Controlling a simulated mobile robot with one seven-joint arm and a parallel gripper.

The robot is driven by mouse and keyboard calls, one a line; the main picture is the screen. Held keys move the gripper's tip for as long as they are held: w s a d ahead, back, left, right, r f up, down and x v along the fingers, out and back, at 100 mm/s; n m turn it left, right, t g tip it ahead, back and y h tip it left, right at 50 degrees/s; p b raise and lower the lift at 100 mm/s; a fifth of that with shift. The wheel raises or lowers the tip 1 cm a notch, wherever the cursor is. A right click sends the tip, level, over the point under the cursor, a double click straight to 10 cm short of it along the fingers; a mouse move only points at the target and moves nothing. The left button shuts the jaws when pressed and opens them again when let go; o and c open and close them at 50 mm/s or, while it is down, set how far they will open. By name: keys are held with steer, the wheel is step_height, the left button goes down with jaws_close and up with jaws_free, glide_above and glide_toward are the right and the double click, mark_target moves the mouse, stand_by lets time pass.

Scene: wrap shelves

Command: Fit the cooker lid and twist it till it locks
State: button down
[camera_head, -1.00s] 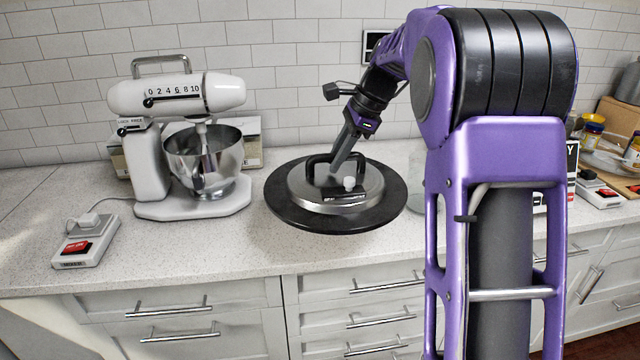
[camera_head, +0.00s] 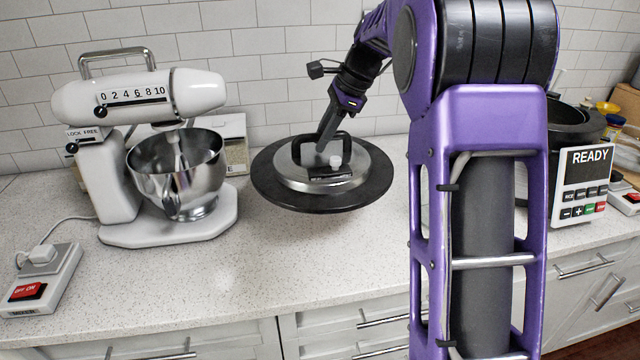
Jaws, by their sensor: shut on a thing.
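The cooker lid (camera_head: 290,178) is a silver disc with a wide black rim, a black loop handle and a small white knob on top. It shows left of my arm's column, flat and level over the counter; I cannot tell whether it touches the counter. My gripper (camera_head: 323,143) reaches down from above and is shut on the lid's handle. The cooker (camera_head: 576,130) is black with a white panel reading READY (camera_head: 590,158). It stands on the counter at the right, its left part hidden behind my arm.
A white stand mixer (camera_head: 120,180) with a steel bowl (camera_head: 180,180) stands left of the lid. A switch box (camera_head: 42,280) with a red switch lies at the front left. Jars and another switch box (camera_head: 627,200) are at the far right. The counter's middle front is clear.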

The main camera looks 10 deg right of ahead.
steer(key=shift+f+b, duration=0.8)
steer(key=shift+f, duration=3.85)
steer(key=shift+f, duration=0.4)
steer(key=shift+f, duration=0.2)
steer(key=c, duration=0.7)
jaws_free()
steer(key=shift+s+f, duration=0.1)
